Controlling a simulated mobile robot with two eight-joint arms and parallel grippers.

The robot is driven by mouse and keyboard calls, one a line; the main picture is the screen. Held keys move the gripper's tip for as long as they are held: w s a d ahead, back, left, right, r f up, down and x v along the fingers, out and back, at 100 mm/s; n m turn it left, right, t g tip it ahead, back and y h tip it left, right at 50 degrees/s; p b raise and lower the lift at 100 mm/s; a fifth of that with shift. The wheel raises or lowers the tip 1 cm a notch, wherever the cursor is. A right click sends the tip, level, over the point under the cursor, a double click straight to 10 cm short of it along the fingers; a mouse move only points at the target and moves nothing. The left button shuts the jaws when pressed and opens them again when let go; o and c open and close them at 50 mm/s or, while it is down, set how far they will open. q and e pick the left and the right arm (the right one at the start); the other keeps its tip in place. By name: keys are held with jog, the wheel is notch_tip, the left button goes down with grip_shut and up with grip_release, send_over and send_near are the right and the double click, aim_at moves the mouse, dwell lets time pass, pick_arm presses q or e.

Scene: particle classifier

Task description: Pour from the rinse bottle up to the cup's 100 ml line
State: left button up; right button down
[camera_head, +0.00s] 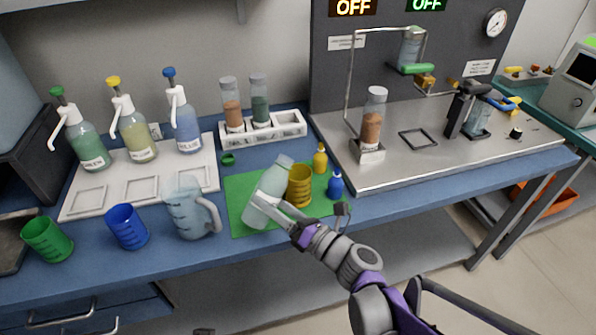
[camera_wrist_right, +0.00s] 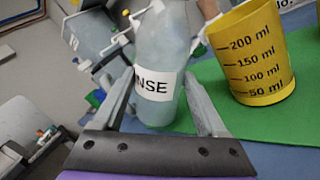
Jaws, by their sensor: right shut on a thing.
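The rinse bottle (camera_head: 274,177) is pale and translucent, with a white label reading "NSE" in the right wrist view (camera_wrist_right: 158,82). My right gripper (camera_head: 262,203) is shut on its lower part, one finger on each side (camera_wrist_right: 160,92). In the head view the bottle leans right, its top near the yellow cup's rim. I cannot tell whether its base touches the mat. The yellow cup (camera_head: 300,190) stands upright on the green mat (camera_head: 237,193), just right of the bottle. Its 50 to 200 ml marks face the right wrist view (camera_wrist_right: 262,62). Its liquid level is hidden. My left gripper is out of view.
A clear pitcher (camera_head: 190,212), blue cup (camera_head: 127,228) and green cup (camera_head: 47,240) stand left of the mat. Small yellow (camera_head: 320,160) and blue (camera_head: 335,187) bottles stand right of the yellow cup. A vial rack (camera_head: 262,133) is behind, a steel-topped rig (camera_head: 440,160) right.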

jog(key=shift+s, duration=0.2)
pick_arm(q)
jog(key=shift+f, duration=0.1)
pick_arm(e)
jog(key=shift+w, duration=0.1)
jog(key=shift+m, duration=0.3)
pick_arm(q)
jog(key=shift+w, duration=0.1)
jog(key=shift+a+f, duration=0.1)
pick_arm(e)
jog(key=shift+a, duration=0.1)
jog(key=shift+f+m, duration=0.1)
jog(key=shift+m, duration=0.2)
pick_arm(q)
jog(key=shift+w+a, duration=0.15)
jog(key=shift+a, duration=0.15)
pick_arm(e)
jog(key=shift+s+a+r+m+t, duration=0.35)
jog(key=shift+r+m, duration=0.2)
jog(key=shift+m, duration=0.35)
dwell(0.5)
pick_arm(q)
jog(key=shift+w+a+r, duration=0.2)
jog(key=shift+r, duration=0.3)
pick_arm(e)
jog(key=shift+s+a+r+m, duration=0.15)
jog(key=shift+s+r+m, duration=0.15)
jog(key=shift+r+m, duration=0.5)
dwell(0.5)
